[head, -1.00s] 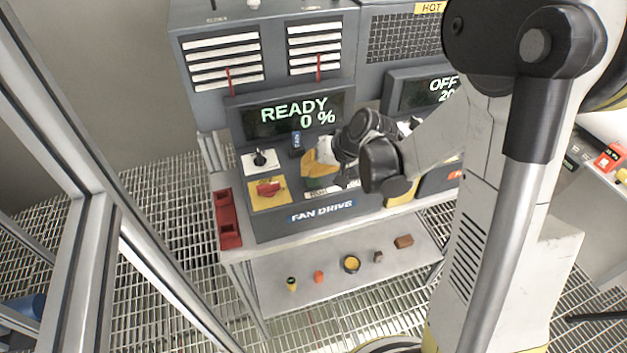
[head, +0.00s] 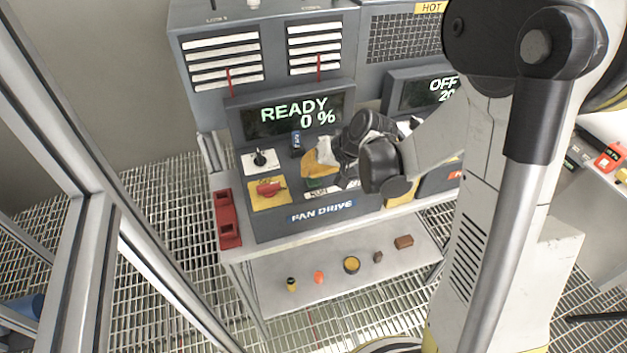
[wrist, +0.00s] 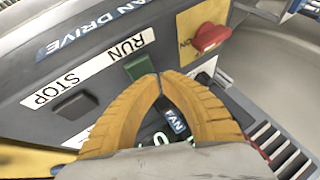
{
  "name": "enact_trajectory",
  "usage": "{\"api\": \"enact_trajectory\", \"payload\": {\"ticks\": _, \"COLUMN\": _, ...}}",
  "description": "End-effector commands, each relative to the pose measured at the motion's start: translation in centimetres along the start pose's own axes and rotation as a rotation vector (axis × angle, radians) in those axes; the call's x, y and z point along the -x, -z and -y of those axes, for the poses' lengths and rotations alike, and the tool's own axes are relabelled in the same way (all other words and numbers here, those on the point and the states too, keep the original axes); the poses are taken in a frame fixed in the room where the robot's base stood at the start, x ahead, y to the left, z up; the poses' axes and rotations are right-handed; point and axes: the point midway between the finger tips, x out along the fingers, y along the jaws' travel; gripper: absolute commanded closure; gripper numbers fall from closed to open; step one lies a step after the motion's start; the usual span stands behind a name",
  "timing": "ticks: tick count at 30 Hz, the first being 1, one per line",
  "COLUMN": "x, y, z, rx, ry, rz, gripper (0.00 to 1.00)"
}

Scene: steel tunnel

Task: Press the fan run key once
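The fan drive panel (head: 270,222) stands on the bench, and its display (head: 290,115) reads READY 0 %. The green run key (wrist: 141,66) is beside the RUN label in the wrist view. It shows only partly in the head view (head: 314,184). My gripper (wrist: 158,75) has its two yellow fingers together at the tips, with nothing between them. The tips are right at the edge of the green key in the wrist view; I cannot tell whether they touch it. The dark stop key (wrist: 75,104) is beside the STOP label.
A red switch on a yellow plate (head: 268,194) and a black knob on a white plate (head: 260,160) are left of my gripper. A blue FAN tag (head: 296,141) stands behind. A red tray (head: 227,218) sits at the bench's left end. Several small items lie on the lower shelf.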

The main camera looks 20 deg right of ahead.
Motion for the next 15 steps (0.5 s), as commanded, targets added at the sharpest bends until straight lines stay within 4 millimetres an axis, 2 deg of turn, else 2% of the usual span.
{"api": "enact_trajectory", "payload": {"ticks": 5, "x": -0.6, "y": -0.34, "z": -0.32, "rx": 0.0, "ry": 0.0, "rz": 0.0, "gripper": 1.0}}
{"api": "enact_trajectory", "payload": {"ticks": 15, "x": -0.56, "y": -0.31, "z": -0.3, "rx": 0.0, "ry": 0.0, "rz": 0.0, "gripper": 1.0}}
